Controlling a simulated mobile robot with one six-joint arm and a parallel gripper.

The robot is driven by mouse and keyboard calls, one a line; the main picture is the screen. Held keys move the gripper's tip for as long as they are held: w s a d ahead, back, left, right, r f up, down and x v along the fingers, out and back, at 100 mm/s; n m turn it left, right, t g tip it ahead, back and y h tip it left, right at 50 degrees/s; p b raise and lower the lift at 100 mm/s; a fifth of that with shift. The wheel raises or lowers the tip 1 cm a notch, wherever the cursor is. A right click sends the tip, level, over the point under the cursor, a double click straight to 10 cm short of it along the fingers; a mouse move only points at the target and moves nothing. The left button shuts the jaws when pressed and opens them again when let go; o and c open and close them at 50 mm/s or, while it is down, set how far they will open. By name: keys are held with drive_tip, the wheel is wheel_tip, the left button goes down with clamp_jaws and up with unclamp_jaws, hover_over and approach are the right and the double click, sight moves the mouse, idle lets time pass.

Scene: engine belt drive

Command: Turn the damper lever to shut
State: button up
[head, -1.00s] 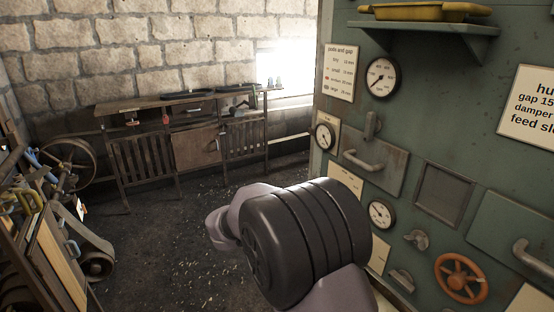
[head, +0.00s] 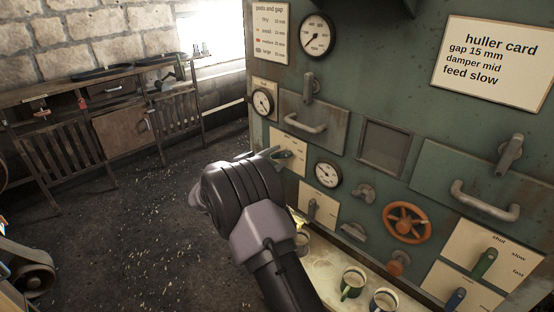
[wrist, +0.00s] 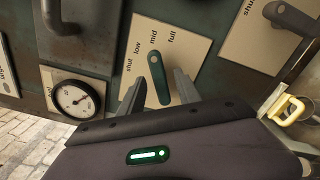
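The damper lever (wrist: 159,80) is dark green, on a cream plate (wrist: 185,52) marked shut, low, mid and full. In the wrist view its round upper end lies just below the word mid, and its body slants down between my fingers. My gripper (wrist: 158,92) is open, with one finger on each side of the lever and a visible gap on both sides. In the head view my gripper (head: 272,153) is at the plate (head: 288,147) below the drawer handle; the lever is hidden there.
A gauge (wrist: 75,98) and a drawer handle (wrist: 60,18) are near the plate. Another plate with a grey lever (head: 312,208) is below right. Mugs (head: 353,282) stand on a ledge under the panel. An orange handwheel (head: 407,222) is farther right.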

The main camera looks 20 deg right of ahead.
drive_tip(key=shift+w+d, duration=0.15)
drive_tip(key=shift+d, duration=0.15)
clamp_jaws()
drive_tip(key=n+p, duration=0.2)
drive_tip(key=n, duration=0.4)
drive_tip(key=shift+r+p, duration=0.1)
drive_tip(key=shift+p, duration=0.2)
drive_tip(key=n+p, duration=0.2)
drive_tip(key=n, duration=0.3)
drive_tip(key=shift+n, duration=0.4)
